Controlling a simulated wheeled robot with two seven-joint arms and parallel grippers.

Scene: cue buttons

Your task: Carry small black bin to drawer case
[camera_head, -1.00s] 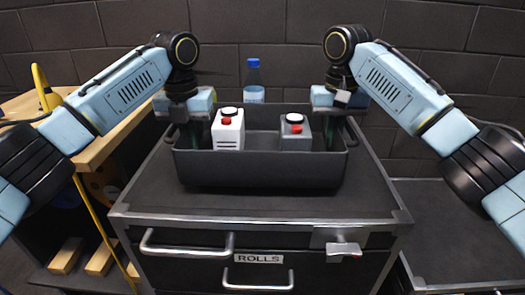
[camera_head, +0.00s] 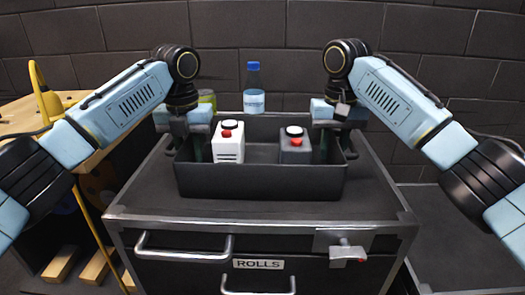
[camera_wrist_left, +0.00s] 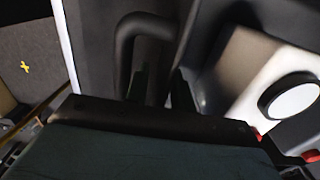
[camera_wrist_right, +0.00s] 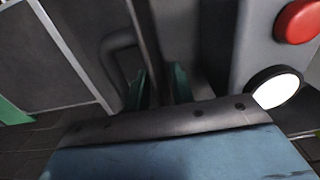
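The small black bin (camera_head: 260,180) is level on, or just above, the top of the drawer case (camera_head: 150,212); I cannot tell whether it touches. A white container (camera_head: 228,150) and a grey container (camera_head: 295,152), each with a red button-like part, stand inside it. My left gripper (camera_head: 196,148) is at the bin's left end, its fingers either side of the end wall beside a handle (camera_wrist_left: 128,45). My right gripper (camera_head: 326,145) is at the right end, fingers (camera_wrist_right: 157,88) likewise around the wall. Both appear shut on the bin; finger contact is dark and partly hidden.
A blue-capped bottle (camera_head: 254,92) stands behind the bin, with a green item (camera_head: 207,98) partly hidden by my left arm. A wooden bench (camera_head: 100,150) is at left. A lower dark surface (camera_head: 455,230) is at right. The case top is clear in front of the bin.

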